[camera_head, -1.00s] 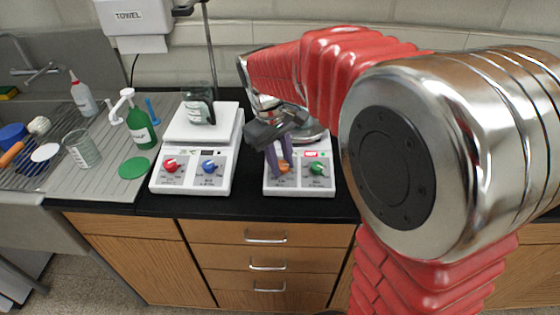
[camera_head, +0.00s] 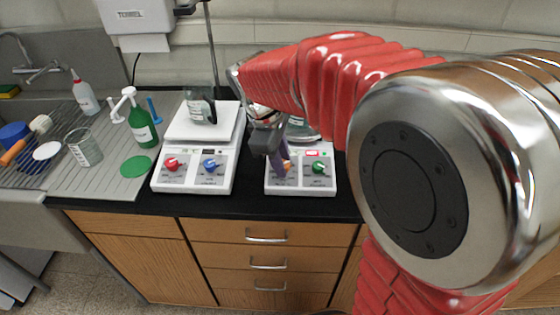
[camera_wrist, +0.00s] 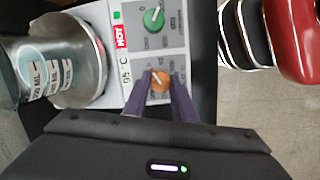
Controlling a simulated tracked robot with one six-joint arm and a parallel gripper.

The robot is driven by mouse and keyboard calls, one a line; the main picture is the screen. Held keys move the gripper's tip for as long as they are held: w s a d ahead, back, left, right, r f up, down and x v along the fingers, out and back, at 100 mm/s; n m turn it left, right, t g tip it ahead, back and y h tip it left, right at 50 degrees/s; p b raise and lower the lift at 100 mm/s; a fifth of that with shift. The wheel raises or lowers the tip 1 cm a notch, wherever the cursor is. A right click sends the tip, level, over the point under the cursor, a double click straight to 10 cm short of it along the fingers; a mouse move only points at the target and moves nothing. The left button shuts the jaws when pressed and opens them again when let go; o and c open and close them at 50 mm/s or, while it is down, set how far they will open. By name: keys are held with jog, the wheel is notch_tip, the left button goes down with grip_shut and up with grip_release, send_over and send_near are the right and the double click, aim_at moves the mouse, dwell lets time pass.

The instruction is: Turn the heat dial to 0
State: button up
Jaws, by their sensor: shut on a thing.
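The orange dial (camera_wrist: 161,81) is on the front panel of the right hotplate (camera_head: 325,186), beside a green dial (camera_head: 318,167). The green dial also shows in the wrist view (camera_wrist: 154,19). My gripper (camera_wrist: 160,83) has its purple fingers on either side of the orange dial and is shut on it. In the head view my gripper (camera_head: 286,170) comes down onto the panel and hides most of the orange dial. A red HOT label (camera_wrist: 120,36) and a small display reading about 05 C (camera_wrist: 126,79) are on the panel. The dial's markings are too small to read.
A second unit (camera_head: 192,188) with red and blue dials stands to the left, carrying a beaker (camera_head: 199,107). Bottles and a sink are further left.

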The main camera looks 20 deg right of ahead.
jog(key=shift+w+r, duration=0.1)
jog(key=o, duration=1)
jog(key=shift+o, duration=0.2)
jog(key=v, duration=1.3)
jog(key=shift+r, duration=0.3)
jog(key=shift+a, duration=0.1)
